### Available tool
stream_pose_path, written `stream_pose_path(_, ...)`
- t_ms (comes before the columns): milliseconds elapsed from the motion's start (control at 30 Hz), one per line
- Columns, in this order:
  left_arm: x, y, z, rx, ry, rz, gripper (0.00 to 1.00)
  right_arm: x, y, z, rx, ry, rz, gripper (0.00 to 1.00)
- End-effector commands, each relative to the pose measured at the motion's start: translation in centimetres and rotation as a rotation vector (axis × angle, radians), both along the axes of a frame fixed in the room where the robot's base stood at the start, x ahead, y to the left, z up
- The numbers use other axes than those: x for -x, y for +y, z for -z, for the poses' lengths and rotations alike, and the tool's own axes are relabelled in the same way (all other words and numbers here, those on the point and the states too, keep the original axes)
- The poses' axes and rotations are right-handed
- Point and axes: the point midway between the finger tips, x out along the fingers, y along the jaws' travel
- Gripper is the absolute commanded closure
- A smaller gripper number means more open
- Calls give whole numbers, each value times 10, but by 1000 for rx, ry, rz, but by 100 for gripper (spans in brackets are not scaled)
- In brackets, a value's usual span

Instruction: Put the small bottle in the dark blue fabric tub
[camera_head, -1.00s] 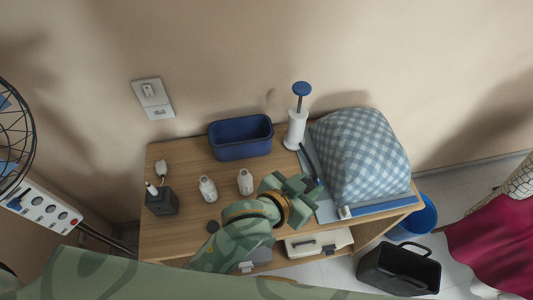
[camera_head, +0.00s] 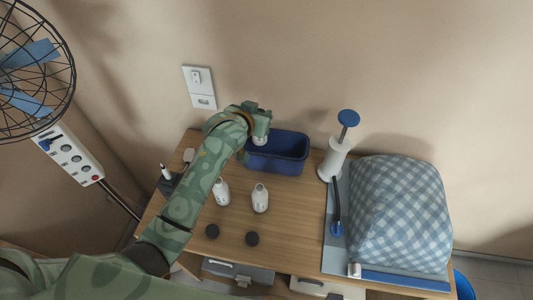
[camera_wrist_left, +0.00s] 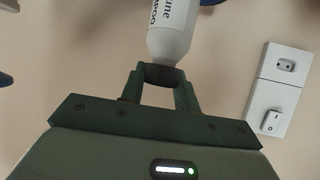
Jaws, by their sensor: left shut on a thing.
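My left gripper (camera_head: 260,122) is above the left end of the dark blue fabric tub (camera_head: 292,155), at the back of the wooden table. In the left wrist view the gripper (camera_wrist_left: 160,82) is shut on the dark cap of a small white bottle (camera_wrist_left: 173,38) with printed lettering. In the head view only a little of this held bottle (camera_head: 261,140) shows below the gripper, over the tub's left end; its exact height above the tub cannot be told. The tub's left part is hidden by the gripper. My right gripper is not in view.
A white pump with blue top (camera_head: 335,158) and a checked cloth bundle (camera_head: 398,213) are right. A wall switch (camera_head: 200,87) is behind.

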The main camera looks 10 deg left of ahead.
Motion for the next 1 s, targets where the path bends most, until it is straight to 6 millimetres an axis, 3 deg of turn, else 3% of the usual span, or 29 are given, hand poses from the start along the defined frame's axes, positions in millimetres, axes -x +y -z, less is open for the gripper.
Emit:
stream_pose_path(133, 1, 0, 38, -1, 4, -3, 100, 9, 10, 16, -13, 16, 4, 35)
stream_pose_path(300, 1, -1, 57, -1, 2, -2, 100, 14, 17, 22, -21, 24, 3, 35)
stream_pose_path(533, 1, -1, 90, -2, 4, -2, 100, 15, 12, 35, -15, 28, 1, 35)
stream_pose_path(933, 1, -1, 95, -1, 1, -2, 100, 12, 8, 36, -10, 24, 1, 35)
stream_pose_path(967, 1, -1, 95, -2, 1, -1, 61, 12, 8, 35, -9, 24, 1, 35)
stream_pose_path(1000, 1, -1, 95, -2, 1, -1, 50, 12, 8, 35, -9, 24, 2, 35)
